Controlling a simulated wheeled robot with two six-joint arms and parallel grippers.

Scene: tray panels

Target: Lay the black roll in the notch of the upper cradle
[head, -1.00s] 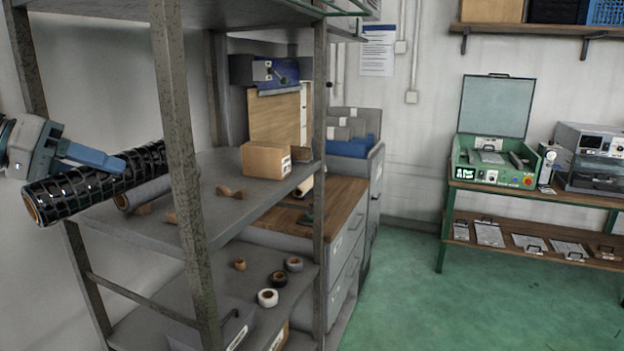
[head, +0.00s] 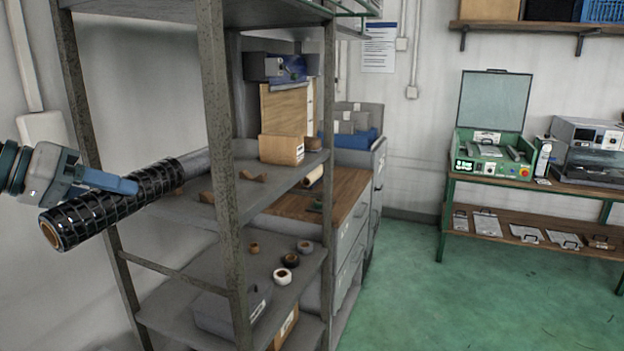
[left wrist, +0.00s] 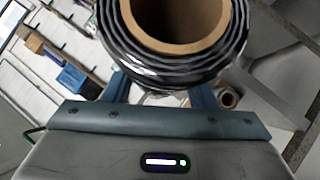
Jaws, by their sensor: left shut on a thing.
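The black roll (head: 118,207) is a glossy black cylinder with a brown cardboard core, at the left in the head view. My left gripper (head: 128,187) is shut on it and holds it slightly tilted, its near end lower, in front of the shelf rack. In the left wrist view the roll's open end (left wrist: 180,18) fills the top middle, between the blue fingers. Small brown cradles show on the middle shelf (head: 200,205): one (head: 254,176) with an empty notch, another (head: 207,197) partly behind the post. A grey roll (head: 194,162) lies behind the black roll. My right gripper is not in view.
A rack post (head: 222,150) stands right of the roll. A cardboard box (head: 281,149) sits at the shelf's right end. Several small tape rolls (head: 284,276) and a grey bin (head: 230,308) are on the lower shelf. Green floor (head: 420,300) is clear at right.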

